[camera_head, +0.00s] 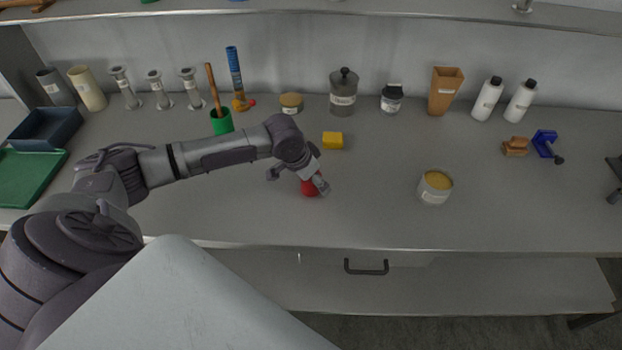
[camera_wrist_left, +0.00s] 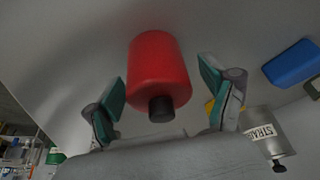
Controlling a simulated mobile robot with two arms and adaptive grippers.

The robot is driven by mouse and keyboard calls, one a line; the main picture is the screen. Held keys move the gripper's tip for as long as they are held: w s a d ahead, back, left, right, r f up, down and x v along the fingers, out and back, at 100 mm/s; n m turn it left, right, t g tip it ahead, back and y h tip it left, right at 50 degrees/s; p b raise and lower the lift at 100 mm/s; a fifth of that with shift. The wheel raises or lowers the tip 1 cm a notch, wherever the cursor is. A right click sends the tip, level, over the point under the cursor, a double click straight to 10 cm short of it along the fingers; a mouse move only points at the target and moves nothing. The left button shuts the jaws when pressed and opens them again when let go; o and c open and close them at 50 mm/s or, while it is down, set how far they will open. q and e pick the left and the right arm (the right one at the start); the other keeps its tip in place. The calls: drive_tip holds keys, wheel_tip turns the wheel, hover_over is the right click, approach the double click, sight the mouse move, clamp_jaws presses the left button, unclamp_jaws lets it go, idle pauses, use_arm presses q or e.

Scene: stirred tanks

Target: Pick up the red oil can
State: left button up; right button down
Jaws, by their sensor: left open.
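The red oil can (camera_head: 309,188) stands on the grey bench near its front edge, partly hidden by my left gripper (camera_head: 308,186) in the head view. In the left wrist view the red oil can (camera_wrist_left: 159,70) is a red cylinder with a dark cap, showing beyond and between the two fingers. My left gripper (camera_wrist_left: 165,103) is open, its green-padded fingers apart on either side of the can's dark cap end. I cannot tell whether either finger touches the can. My right gripper is in neither view.
A yellow block (camera_head: 333,141) lies just behind the can. A tin with yellow contents (camera_head: 434,188) stands to the right. A green cup (camera_head: 221,122), a lidded grey jar (camera_head: 343,92) and several other items line the back. The bench between the can and the tin is clear.

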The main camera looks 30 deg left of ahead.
use_arm(q)
drive_tip(key=shift+w+f, duration=0.15)
drive_tip(key=shift+f, duration=0.15)
drive_tip(key=c, duration=1.2)
drive_tip(key=shift+c, duration=0.6)
drive_tip(key=shift+r, duration=0.2)
